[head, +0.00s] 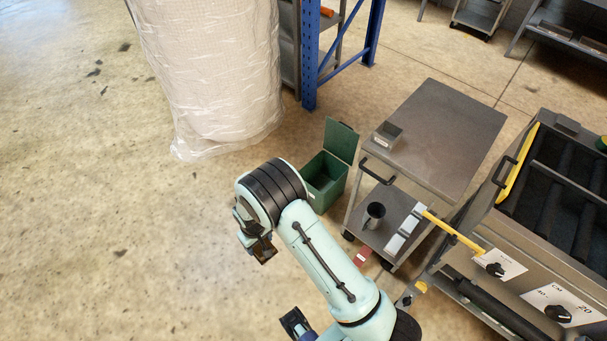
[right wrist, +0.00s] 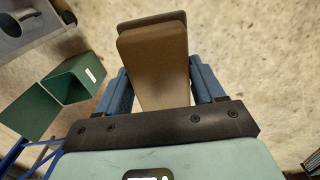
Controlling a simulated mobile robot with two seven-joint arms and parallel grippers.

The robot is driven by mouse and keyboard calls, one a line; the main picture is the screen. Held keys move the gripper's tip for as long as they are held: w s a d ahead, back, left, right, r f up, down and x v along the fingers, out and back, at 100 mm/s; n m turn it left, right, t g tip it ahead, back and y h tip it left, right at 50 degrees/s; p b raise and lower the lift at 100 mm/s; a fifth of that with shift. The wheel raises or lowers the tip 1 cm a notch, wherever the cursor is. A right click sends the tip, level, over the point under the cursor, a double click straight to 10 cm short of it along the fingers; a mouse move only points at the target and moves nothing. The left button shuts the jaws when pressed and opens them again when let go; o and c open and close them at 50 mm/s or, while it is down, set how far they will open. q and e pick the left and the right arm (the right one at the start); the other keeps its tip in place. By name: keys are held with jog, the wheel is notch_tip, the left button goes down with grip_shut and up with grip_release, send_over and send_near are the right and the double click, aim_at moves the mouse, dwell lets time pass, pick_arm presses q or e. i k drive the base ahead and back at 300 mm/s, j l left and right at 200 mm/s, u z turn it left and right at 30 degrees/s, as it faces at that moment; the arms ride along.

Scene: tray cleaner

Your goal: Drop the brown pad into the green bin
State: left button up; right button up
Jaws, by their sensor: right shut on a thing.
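The brown pad (right wrist: 155,65) fills the top centre of the right wrist view, held between the blue fingers of my right gripper (right wrist: 155,90). In the head view my right gripper (head: 262,250) hangs below and left of the green bin; I cannot make out the pad there. The green bin (head: 325,180) stands on the floor with its lid up, and its inside looks empty. It also shows at left in the right wrist view (right wrist: 75,78), apart from the pad. What looks like my left gripper (head: 295,322) shows partly at the bottom edge; its jaws are unclear.
A grey trolley (head: 440,135) stands right of the bin, with a small metal block on top and a dark cup (head: 374,214) on its lower shelf. A wrapped pallet (head: 210,75) and a blue rack (head: 310,55) stand behind. Open floor lies left.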

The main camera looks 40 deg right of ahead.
aim_at(324, 191)
jog(key=i+z, duration=0.4)
jog(key=i, duration=0.2)
jog(key=i+j+z, duration=0.2)
jog(key=i+z, duration=0.2)
jog(key=i, duration=0.2)
jog(key=i+l+z, duration=0.2)
jog(key=i+z, duration=0.75)
jog(key=i+l, duration=0.05)
